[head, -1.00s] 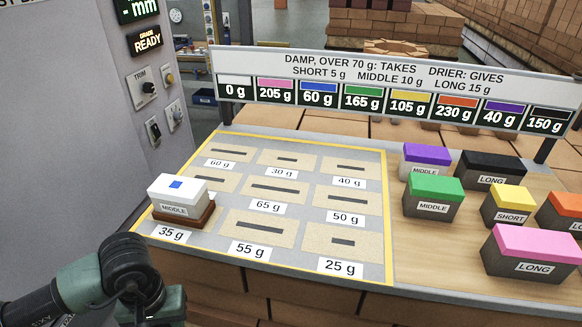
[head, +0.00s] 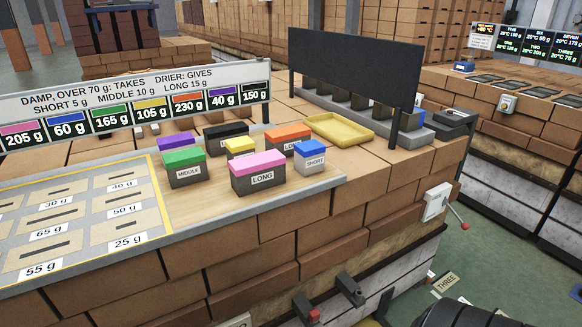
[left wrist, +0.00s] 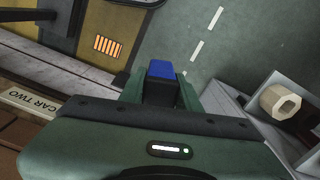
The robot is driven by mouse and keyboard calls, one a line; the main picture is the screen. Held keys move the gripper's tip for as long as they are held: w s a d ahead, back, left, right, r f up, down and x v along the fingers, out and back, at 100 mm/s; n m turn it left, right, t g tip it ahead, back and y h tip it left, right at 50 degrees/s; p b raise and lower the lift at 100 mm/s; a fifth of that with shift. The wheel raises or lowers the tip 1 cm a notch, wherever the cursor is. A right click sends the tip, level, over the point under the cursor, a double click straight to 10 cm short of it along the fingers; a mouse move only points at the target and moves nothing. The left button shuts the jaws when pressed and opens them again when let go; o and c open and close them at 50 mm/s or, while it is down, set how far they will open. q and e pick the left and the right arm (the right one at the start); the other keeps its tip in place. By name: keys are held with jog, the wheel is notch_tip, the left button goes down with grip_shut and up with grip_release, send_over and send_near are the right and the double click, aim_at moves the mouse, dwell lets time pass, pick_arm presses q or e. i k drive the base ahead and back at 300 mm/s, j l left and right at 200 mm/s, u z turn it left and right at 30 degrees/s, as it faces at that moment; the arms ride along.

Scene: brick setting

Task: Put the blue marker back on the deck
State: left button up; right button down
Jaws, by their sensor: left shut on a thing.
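In the left wrist view a small piece with a blue top and dark sides, the blue marker (left wrist: 161,70), sits between the fingers of my left gripper (left wrist: 160,92). The gripper is shut on it, with grey-green floor beyond. The gripper hides its lower part. My left gripper does not show in the head view, and my right gripper shows in neither view. In the head view a blue-topped block labelled SHORT (head: 311,150) stands at the right end of the wooden board (head: 215,204). I cannot tell which surface is the deck.
Several coloured blocks, such as the pink LONG one (head: 257,166), share the board. A yellow tray (head: 339,130) lies beyond it. The wrist view shows a CAR TWO label (left wrist: 31,101) and a beige hexagonal piece (left wrist: 280,102).

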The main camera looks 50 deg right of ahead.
aim_at(336, 158)
jog(key=k+l+z, duration=0.2)
jog(key=k+l, duration=0.2)
jog(key=l, duration=0.25)
jog(key=k+l+z, duration=0.1)
jog(key=l, duration=0.25)
jog(key=k+l+z, duration=0.1)
jog(key=k+l, duration=0.15)
jog(key=k+l+z, duration=0.1)
jog(key=l, duration=0.4)
jog(key=i+l+z, duration=0.1)
jog(key=l, duration=0.3)
jog(key=i+l+z, duration=0.1)
jog(key=i+l, duration=0.2)
jog(key=i+l+z, duration=0.15)
jog(key=l, duration=0.35)
jog(key=i+l+z, duration=0.1)
jog(key=i+l, duration=0.2)
